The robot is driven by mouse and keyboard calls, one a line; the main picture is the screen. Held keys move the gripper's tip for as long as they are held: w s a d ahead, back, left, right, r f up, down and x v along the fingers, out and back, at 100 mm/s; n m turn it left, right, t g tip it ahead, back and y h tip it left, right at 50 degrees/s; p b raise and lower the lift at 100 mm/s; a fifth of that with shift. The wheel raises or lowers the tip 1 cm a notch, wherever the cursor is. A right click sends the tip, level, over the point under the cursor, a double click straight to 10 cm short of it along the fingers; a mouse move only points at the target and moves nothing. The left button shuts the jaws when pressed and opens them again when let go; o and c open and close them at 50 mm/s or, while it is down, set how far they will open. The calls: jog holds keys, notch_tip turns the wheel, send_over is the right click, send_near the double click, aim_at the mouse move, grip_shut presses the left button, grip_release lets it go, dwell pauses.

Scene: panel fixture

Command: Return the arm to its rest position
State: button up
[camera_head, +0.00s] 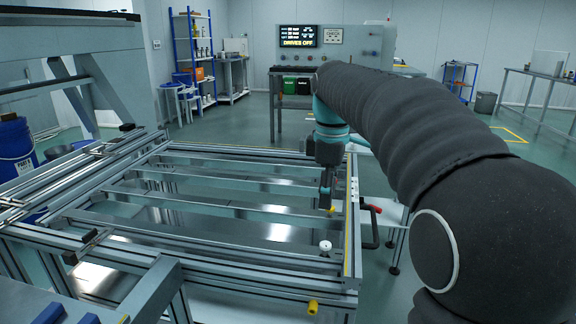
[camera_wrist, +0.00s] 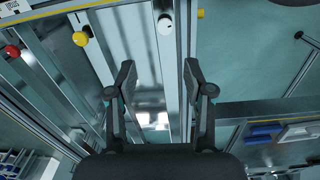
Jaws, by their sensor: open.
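My arm, in a black ribbed sleeve with a teal wrist, reaches forward from the right side of the head view. My gripper (camera_head: 326,195) points down over the right edge of the panel fixture (camera_head: 240,262), a frame of metal profiles with several crossbars. In the wrist view my gripper (camera_wrist: 160,80) shows its two dark fingers spread apart with nothing between them. Beyond the fingertips there are metal rails and a white knob (camera_wrist: 165,25). The white knob also shows on the fixture in the head view (camera_head: 325,247), below and apart from the gripper.
A yellow knob (camera_head: 313,306) sits on the fixture's near side. A red-and-black handle (camera_head: 371,225) is beside its right edge. A blue bucket (camera_head: 14,148) stands at left. Floor behind the fixture is open.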

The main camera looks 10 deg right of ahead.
jog(key=f+m, duration=0.2)
jog(key=f, duration=0.1)
jog(key=f+m, duration=0.1)
jog(key=m, duration=0.1)
jog(key=shift+w+f+t, duration=0.15)
jog(key=shift+w+t, duration=0.15)
jog(key=s+f+m, duration=0.2)
jog(key=s+m, duration=0.1)
jog(key=shift+f+t, duration=0.1)
jog(key=shift+t, duration=0.2)
jog(key=s+f+m+t, duration=0.2)
jog(key=s+m, duration=0.1)
jog(key=s, duration=0.8)
jog(key=s+f+m+t, duration=0.2)
jog(key=s+f+m, duration=0.1)
jog(key=s, duration=0.7)
jog(key=shift+s+d+f, duration=0.2)
jog(key=shift+s+d, duration=0.05)
jog(key=shift+s, duration=0.15)
